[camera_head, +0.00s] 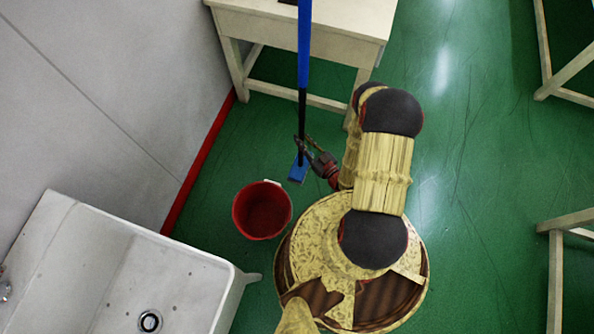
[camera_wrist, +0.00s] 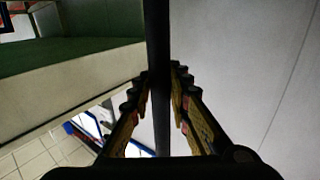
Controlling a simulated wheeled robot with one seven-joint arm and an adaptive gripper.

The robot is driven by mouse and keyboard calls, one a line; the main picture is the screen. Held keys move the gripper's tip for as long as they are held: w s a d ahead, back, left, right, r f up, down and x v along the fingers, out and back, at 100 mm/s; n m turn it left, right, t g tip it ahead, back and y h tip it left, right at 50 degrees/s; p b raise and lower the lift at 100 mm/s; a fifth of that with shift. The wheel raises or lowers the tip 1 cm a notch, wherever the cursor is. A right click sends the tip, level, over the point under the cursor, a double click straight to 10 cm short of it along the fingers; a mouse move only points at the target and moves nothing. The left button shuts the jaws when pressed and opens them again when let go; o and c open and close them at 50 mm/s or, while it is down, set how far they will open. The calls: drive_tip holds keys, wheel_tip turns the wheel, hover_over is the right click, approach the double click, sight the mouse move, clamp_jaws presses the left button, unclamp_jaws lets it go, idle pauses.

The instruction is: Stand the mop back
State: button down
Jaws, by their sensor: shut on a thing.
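The mop (camera_head: 304,45) has a long pole, blue above and black lower down, with a blue and white head (camera_head: 298,170) at its foot. It looks roughly upright in the head view. My gripper (camera_head: 301,142) is shut around the black lower part of the pole, a little above the head. In the wrist view the dark pole (camera_wrist: 158,45) runs between the two fingers of my gripper (camera_wrist: 163,78). I cannot tell whether the mop head touches the floor.
A red bucket (camera_head: 262,210) stands on the green floor left of my base. A white sink (camera_head: 128,270) is at the lower left. A pale table (camera_head: 340,22) stands behind the mop, by the grey wall (camera_head: 110,90). Other tables' legs (camera_head: 556,270) are at the right, with open floor (camera_head: 470,170) between.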

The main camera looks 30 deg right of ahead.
drive_tip(key=s+f, duration=0.7)
drive_tip(key=shift+n+y, duration=0.3)
drive_tip(key=shift+y, duration=0.2)
drive_tip(key=w+f+b, duration=0.2)
drive_tip(key=w+f, duration=0.2)
drive_tip(key=w+f+b, duration=0.3)
drive_tip(key=w+f, duration=0.1)
drive_tip(key=f, duration=0.1)
drive_tip(key=w+d+f+b, duration=0.1)
drive_tip(key=w+f+b, duration=0.2)
drive_tip(key=w+f, duration=0.1)
drive_tip(key=shift+w+f, duration=0.4)
drive_tip(key=shift+f, duration=0.15)
drive_tip(key=c, duration=1.7)
unclamp_jaws()
drive_tip(key=shift+f, duration=0.1)
drive_tip(key=shift+o, duration=0.2)
